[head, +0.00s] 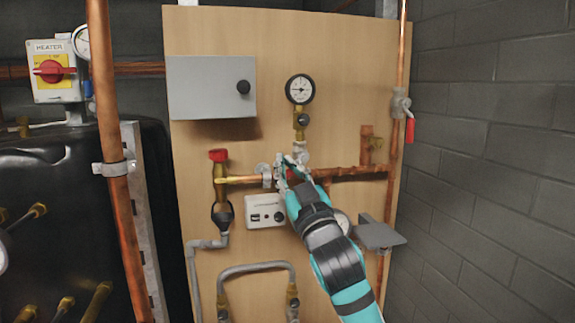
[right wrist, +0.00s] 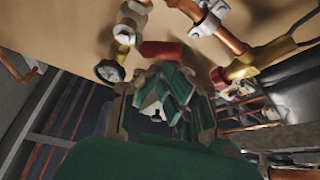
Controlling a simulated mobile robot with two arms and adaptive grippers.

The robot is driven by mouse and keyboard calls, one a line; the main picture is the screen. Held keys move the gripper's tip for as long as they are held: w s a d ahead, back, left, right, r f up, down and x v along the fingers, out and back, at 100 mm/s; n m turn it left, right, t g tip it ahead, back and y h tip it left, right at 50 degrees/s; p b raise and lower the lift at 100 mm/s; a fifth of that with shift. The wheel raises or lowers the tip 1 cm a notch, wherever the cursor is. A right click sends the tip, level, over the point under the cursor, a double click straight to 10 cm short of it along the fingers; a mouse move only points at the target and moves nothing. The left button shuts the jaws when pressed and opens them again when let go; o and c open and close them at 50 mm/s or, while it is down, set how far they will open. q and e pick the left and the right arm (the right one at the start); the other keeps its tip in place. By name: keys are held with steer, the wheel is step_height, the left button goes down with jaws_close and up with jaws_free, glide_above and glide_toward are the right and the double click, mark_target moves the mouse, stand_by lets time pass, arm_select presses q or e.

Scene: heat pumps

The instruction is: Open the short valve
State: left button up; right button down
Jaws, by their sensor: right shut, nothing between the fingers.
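My right gripper (head: 288,172) reaches up to the middle of the wooden panel, at the horizontal copper pipe below the upper gauge. It is shut and empty. In the right wrist view its fingers (right wrist: 165,82) are together just below a short red handle (right wrist: 162,50), which sits by the pale fittings; whether they touch it I cannot tell. In the head view the gripper mostly hides this spot. Another valve, with a red knob (head: 218,155), stands on the brass pipe to the left. A valve with a long red handle (head: 410,130) hangs on the right vertical pipe. My left gripper is not in view.
The upper gauge (head: 300,89) and a grey box (head: 211,87) are above the gripper. A white control box (head: 265,211) is below left. A vertical copper pipe (head: 110,130) and black tank (head: 60,190) stand at the left. A block wall (head: 490,150) bounds the right.

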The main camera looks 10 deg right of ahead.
steer(key=shift+w+f, duration=0.15)
steer(key=shift+f, duration=0.35)
steer(key=shift+d+f+b, duration=0.35)
steer(key=shift+f, duration=0.25)
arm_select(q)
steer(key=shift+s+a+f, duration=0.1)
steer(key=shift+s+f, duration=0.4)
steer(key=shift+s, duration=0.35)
arm_select(e)
steer(key=shift+d+f, duration=0.15)
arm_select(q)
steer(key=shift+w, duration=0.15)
arm_select(e)
steer(key=shift+d+f, duration=0.15)
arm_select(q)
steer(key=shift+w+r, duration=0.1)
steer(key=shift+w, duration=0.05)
arm_select(e)
steer(key=shift+d+n, duration=0.1)
steer(key=shift+n, duration=0.5)
